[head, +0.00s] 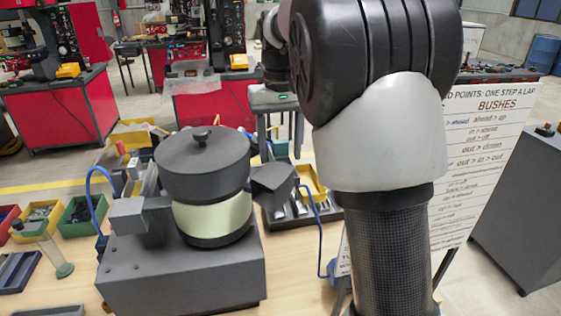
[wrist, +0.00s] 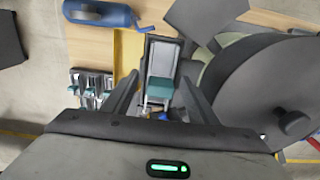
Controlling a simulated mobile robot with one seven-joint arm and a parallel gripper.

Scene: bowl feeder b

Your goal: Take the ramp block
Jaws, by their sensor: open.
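My gripper (wrist: 160,84) points down with its two fingers apart; it also shows in the head view (head: 281,140), behind the feeder's chute. In the wrist view a grey and teal block (wrist: 160,88) in a narrow dark holder shows between the fingers, further down. It may be the ramp block, but I cannot tell for sure. I see no finger touching it. The bowl feeder (head: 203,168) has a dark lidded bowl on a grey base. Its lid (wrist: 262,90) fills the right of the wrist view, close to the right finger.
The feeder's dark chute (head: 272,184) juts out towards the gripper. A rack of small grey and teal parts (wrist: 91,84) lies left of the fingers. A blue cylindrical thing (wrist: 98,13) lies beyond it. Green (head: 80,214) and yellow (head: 38,215) bins stand on the bench at left.

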